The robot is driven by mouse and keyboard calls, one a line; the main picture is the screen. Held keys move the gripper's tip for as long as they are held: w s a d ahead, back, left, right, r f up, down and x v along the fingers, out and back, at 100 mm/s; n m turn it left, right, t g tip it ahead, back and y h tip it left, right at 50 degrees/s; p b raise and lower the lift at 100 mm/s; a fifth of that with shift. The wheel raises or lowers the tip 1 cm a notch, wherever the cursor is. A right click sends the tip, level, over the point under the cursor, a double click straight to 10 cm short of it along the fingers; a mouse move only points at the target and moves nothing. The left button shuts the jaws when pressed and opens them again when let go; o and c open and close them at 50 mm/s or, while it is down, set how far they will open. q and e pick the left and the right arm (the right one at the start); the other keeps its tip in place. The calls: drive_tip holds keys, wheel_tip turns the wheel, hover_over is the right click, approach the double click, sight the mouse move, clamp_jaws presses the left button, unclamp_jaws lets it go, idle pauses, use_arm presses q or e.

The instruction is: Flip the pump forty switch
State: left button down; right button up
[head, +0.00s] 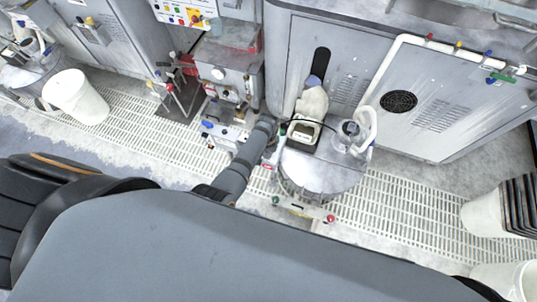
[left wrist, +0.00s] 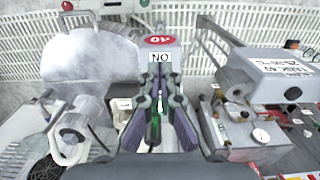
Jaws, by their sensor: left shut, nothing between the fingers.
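The pump forty switch shows in the left wrist view as a pale post with a red oval "40" tag (left wrist: 160,40) and a white "ON" label (left wrist: 160,57), both upside down. In the head view, the red tag (head: 267,165) is small, beside my left forearm. My left gripper (left wrist: 160,92) is shut and empty, with its fingertips just in front of the label. I cannot tell whether they touch the switch. The lever itself is hidden or too small to make out. A green part (left wrist: 156,128) shows behind the fingers. My right gripper is not in view.
White buckets (head: 76,97) stand on the grated floor (head: 140,130). Grey cabinets (head: 430,100) line the back.

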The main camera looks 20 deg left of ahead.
use_arm(q)
drive_tip(key=shift+f+b, duration=0.5)
drive_tip(key=shift+f, duration=0.2)
idle(0.5)
drive_tip(key=shift+r, duration=0.1)
wheel_tip(320, 180, up, 7)
drive_tip(key=p, duration=0.7)
drive_tip(key=shift+p, duration=0.4)
